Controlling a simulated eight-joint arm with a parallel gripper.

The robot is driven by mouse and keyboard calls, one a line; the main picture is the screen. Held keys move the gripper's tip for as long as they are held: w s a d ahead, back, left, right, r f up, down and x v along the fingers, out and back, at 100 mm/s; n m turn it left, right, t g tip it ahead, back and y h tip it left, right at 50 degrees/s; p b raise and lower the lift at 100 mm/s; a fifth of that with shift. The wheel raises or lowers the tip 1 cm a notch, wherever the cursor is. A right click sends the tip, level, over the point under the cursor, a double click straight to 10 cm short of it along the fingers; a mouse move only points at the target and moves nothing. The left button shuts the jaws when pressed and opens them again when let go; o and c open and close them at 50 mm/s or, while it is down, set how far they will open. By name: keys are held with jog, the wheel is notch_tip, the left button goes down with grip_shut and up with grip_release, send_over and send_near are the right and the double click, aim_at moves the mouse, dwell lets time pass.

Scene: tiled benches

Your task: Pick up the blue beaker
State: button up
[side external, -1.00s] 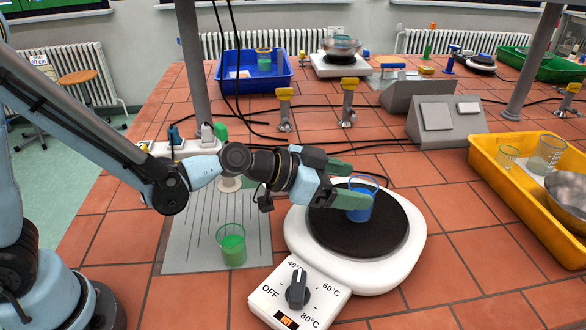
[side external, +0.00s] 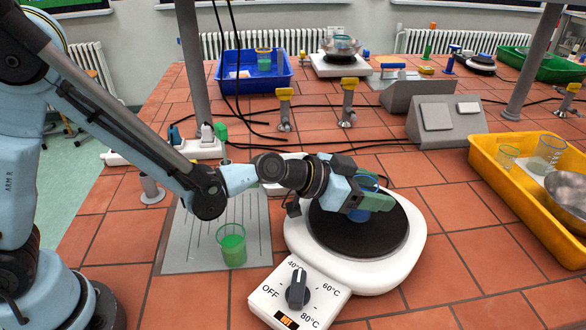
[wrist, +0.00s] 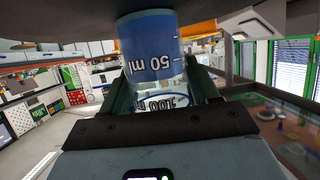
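The blue beaker (side external: 364,183) stands upright on the dark top of the white hot plate (side external: 352,240), with my gripper (side external: 372,200) around it. The near finger covers much of its front. In the wrist view the beaker (wrist: 151,62) appears upside down, with its "50 ml" marking between the two green fingers of my gripper (wrist: 158,88). The fingers lie against its two sides, and my gripper looks shut on it. Its base is at the dark plate surface, and I see no clear gap beneath it.
A beaker of green liquid (side external: 232,246) stands on the grey mat (side external: 187,250) left of the hot plate. A yellow tray (side external: 510,185) with glassware is at the right. Gas taps (side external: 347,100) and grey socket boxes (side external: 440,118) stand behind. The tiles at front right are clear.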

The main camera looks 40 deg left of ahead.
jog(key=c, duration=0.6)
jog(key=shift+c, duration=0.2)
jog(key=shift+r, duration=0.15)
